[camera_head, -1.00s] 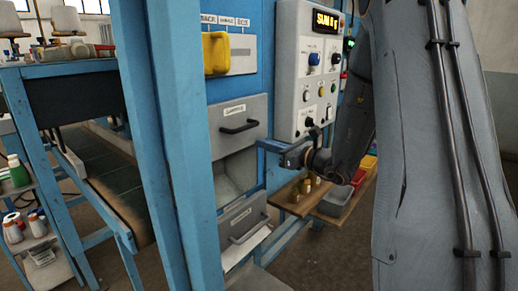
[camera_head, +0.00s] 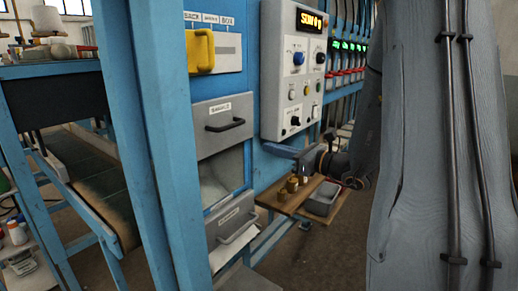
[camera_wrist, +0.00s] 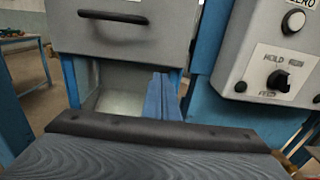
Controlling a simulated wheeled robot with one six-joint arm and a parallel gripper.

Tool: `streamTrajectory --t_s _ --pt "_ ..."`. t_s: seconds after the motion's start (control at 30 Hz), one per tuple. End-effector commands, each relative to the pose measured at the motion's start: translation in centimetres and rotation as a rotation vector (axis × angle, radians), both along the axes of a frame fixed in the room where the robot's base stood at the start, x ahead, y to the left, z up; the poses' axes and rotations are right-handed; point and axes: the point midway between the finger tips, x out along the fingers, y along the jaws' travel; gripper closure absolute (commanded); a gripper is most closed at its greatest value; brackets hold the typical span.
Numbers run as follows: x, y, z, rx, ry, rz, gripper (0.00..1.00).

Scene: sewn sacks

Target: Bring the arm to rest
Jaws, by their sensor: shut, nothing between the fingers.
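My gripper (camera_head: 284,151) is at the end of my arm, right of centre in the head view. It points left toward the blue machine frame, in front of the grey drawers and below the control box. Its blue fingers are together and empty; they also show in the wrist view (camera_wrist: 162,98). Behind them in the wrist view is the open bay under the upper drawer (camera_wrist: 125,38). My arm's grey links fill the right side of the head view. I cannot tell whether the fingers touch the frame.
A control box (camera_head: 292,72) with knobs and a lit display hangs above my gripper. A yellow handle (camera_head: 201,52) is at upper left. Below are a wooden shelf (camera_head: 278,199) with small brass weights and a grey bin (camera_head: 322,199). A blue post (camera_head: 160,140) stands left.

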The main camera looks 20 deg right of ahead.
Motion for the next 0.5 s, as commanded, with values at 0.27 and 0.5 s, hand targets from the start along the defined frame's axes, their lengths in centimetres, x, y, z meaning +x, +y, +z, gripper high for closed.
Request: streamTrajectory --t_s 0.27,0.5 --pt "-3.7 -2.6 -0.1 0.000 0.001 -0.006 1.00" --pt "-4.5 -2.9 -0.1 0.001 0.002 -0.002 1.00"
